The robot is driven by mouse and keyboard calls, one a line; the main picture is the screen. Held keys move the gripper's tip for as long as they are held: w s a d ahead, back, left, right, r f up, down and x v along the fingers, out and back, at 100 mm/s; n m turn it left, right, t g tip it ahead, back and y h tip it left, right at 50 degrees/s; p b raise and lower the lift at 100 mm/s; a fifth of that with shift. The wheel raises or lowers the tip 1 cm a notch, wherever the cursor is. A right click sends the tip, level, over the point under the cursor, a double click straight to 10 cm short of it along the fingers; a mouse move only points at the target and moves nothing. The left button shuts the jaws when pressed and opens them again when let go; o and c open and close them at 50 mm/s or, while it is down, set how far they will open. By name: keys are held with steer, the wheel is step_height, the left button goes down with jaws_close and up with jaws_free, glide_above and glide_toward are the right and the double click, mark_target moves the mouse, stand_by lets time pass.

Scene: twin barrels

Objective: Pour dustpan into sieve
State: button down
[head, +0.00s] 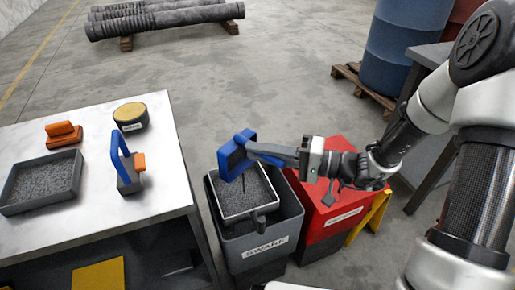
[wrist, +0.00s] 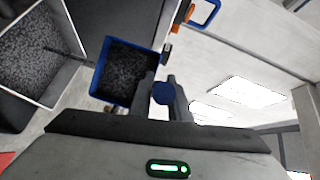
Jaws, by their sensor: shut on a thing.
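My gripper (head: 284,154) is shut on the handle of a blue-rimmed dustpan (head: 236,156). In the wrist view the handle's round blue end shows between the fingers (wrist: 163,90). The dustpan is tilted above the sieve (head: 268,206), apart from it. In the wrist view dark granules lie in the dustpan (wrist: 128,73). The sieve is a pale-rimmed square frame set in the top of a grey bin (head: 262,243) labelled SWARF. Grey granules cover its inside, also in the wrist view (wrist: 66,98). A thin dark streak shows below the dustpan; I cannot tell whether it is falling granules.
A white table (head: 160,195) at left holds a granule-filled tray (head: 12,208), an orange brush (head: 64,134), a yellow-topped round tin (head: 130,113) and a blue-handled tool (head: 119,158). A red bin (head: 322,222) adjoins the grey bin. A blue barrel (head: 395,50) stands behind.

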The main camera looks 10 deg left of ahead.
mark_target(271, 157)
steer(key=d+f+y, duration=0.1)
steer(key=s+d+f+n+y, duration=0.1)
steer(key=y, duration=0.1)
steer(key=shift+s+d+f, duration=0.15)
steer(key=shift+s+d, duration=0.15)
steer(key=shift+d, duration=0.1)
stand_by(0.8)
stand_by(1.1)
steer(key=r+h+p, duration=0.1)
steer(key=p, duration=0.1)
steer(key=shift+r+p, duration=0.1)
steer(key=shift+p, duration=0.25)
steer(key=h+p, duration=0.2)
steer(key=p, duration=0.1)
steer(key=r+m+h+p, duration=0.1)
steer(key=p, duration=0.2)
steer(key=m+h+p, duration=0.1)
steer(key=h+p, duration=0.1)
steer(key=p, duration=0.1)
steer(key=shift+r+g+h+p, duration=0.3)
steer(key=shift+r+p, duration=0.1)
steer(key=shift+f+h+p, duration=0.25)
steer(key=shift+h+p, duration=0.05)
